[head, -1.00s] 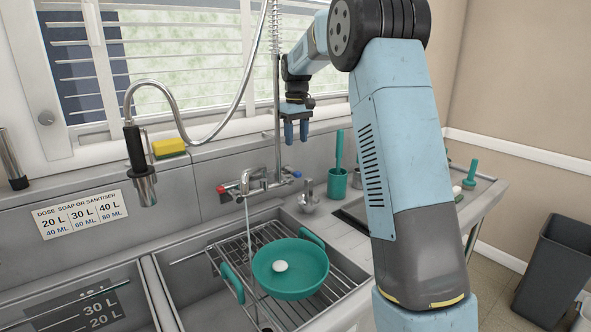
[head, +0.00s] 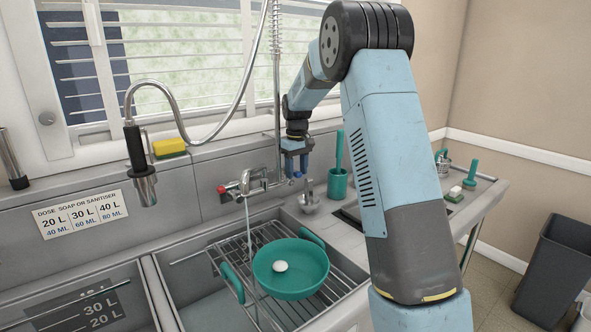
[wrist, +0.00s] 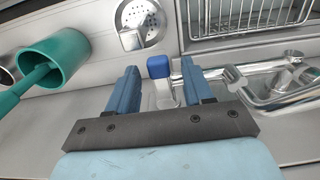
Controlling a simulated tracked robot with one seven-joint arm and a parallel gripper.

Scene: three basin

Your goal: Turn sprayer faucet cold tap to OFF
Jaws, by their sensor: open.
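The blue cold tap (wrist: 158,67) sits at one end of the chrome faucet (wrist: 285,80) on the sink's back wall. A red tap (head: 221,189) is at the faucet's left end in the head view. A thin stream of water (head: 248,225) falls from the spout. My gripper (head: 296,174) is open and empty, pointing down at the faucet's right end. In the wrist view my gripper (wrist: 159,72) has a blue finger on each side of the blue tap, with gaps visible. In the head view the fingers largely hide this tap. I cannot tell whether they touch it.
A green pan (head: 290,285) holding a white round object stands on a wire rack in the sink. A green holder (head: 338,183) with a brush stands right of my gripper. A hanging sprayer (head: 140,165) and a yellow sponge (head: 169,148) are at left.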

